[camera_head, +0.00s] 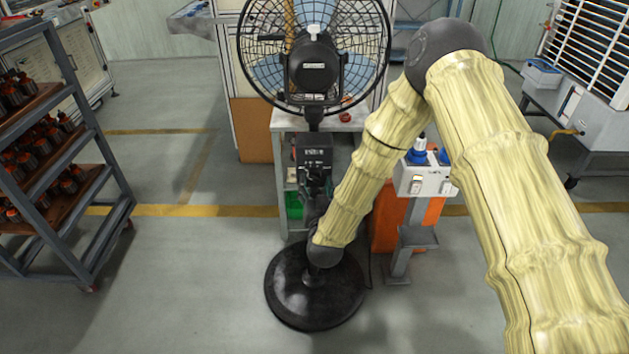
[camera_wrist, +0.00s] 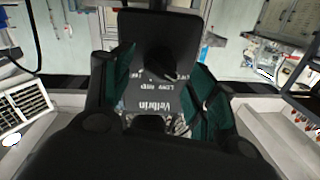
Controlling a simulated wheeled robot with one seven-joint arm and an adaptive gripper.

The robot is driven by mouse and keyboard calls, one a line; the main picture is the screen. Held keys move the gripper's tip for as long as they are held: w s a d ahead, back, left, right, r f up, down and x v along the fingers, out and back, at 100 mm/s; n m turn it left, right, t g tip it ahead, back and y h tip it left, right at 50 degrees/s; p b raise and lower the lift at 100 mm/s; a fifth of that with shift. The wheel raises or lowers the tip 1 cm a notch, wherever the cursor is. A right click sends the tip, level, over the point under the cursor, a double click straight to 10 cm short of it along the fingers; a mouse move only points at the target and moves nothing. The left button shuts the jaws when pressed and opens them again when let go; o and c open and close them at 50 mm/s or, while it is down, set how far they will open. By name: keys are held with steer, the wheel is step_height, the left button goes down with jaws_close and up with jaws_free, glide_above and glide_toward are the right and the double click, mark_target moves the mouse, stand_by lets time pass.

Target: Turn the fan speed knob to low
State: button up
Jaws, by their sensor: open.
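The fan (camera_head: 313,62) stands on a round black base (camera_head: 314,288). Its dark control box (camera_head: 314,150) is on the pole below the fan head. In the wrist view the control panel (camera_wrist: 160,98) fills the middle, with upside-down lettering including LOW and MED. A dark round knob (camera_wrist: 160,61) sits on it; its setting cannot be read. My gripper (camera_wrist: 161,66) is open, its green-padded fingers on either side of the panel and knob. I cannot tell whether they touch it. In the head view my gripper (camera_head: 316,184) is just below the control box, partly hidden.
A rack (camera_head: 95,170) with several motor parts stands at the left. A white table (camera_head: 285,120) is behind the fan. The floor around the base is clear at front left.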

steer(key=shift+w+a, duration=0.1)
steer(key=shift+w, duration=0.95)
steer(key=shift+c, duration=0.3)
steer(key=c, duration=0.9)
steer(key=shift+f, duration=0.1)
steer(key=shift+f+m+t+b, duration=0.1)
steer(key=shift+m+t+b, duration=0.2)
steer(key=shift+m+b, duration=2.9)
steer(key=shift+s+m+p, duration=0.1)
steer(key=shift+m+p, duration=0.55)
steer(key=shift+m, duration=0.25)
steer(key=shift+c, duration=0.2)
